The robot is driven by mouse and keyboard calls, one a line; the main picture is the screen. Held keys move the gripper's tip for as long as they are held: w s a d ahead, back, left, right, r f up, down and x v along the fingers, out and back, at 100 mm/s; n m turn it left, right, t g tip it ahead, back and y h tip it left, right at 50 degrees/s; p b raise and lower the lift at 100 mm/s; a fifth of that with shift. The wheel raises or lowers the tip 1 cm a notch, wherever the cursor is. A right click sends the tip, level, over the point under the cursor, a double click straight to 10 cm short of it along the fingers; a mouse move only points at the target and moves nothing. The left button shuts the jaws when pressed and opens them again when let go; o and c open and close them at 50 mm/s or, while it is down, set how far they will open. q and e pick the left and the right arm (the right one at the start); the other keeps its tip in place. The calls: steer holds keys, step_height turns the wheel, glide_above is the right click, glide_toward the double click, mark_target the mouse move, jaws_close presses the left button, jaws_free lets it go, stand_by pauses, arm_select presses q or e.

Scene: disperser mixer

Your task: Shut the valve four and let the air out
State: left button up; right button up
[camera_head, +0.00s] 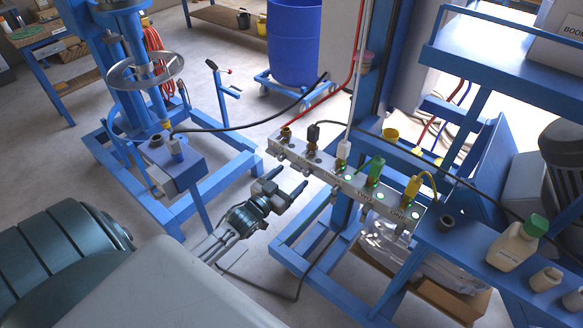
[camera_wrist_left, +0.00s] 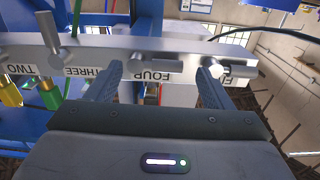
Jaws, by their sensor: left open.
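The grey valve manifold (camera_head: 330,174) is a metal bar fixed to a blue frame, with fittings on top and small levers along its front. In the left wrist view the bar (camera_wrist_left: 180,52) carries the labels TWO, THREE, FOUR and FIVE. My left gripper (camera_head: 288,180) is open and empty in front of the bar's left part. In the left wrist view its fingers (camera_wrist_left: 158,86) stand either side of the FOUR label (camera_wrist_left: 153,76). The left finger hides the bar between THREE and FOUR.
Green lights (camera_head: 382,209) glow at the manifold's right part. A bottle with a green cap (camera_head: 515,243) stands on the right bench. A blue barrel (camera_head: 296,42) stands behind, and a blue mixer stand (camera_head: 170,155) is at left. Hoses run around the frame.

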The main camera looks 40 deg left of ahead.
arm_select(q)
steer(key=s+p, duration=0.1)
steer(key=s, duration=0.7)
steer(key=shift+s+a, duration=0.2)
steer(key=shift+a, duration=0.1)
arm_select(e)
step_height(320, 180, up, 2)
steer(key=shift+r, duration=0.1)
arm_select(q)
steer(key=shift+f, duration=0.1)
arm_select(e)
steer(key=shift+a, duration=0.1)
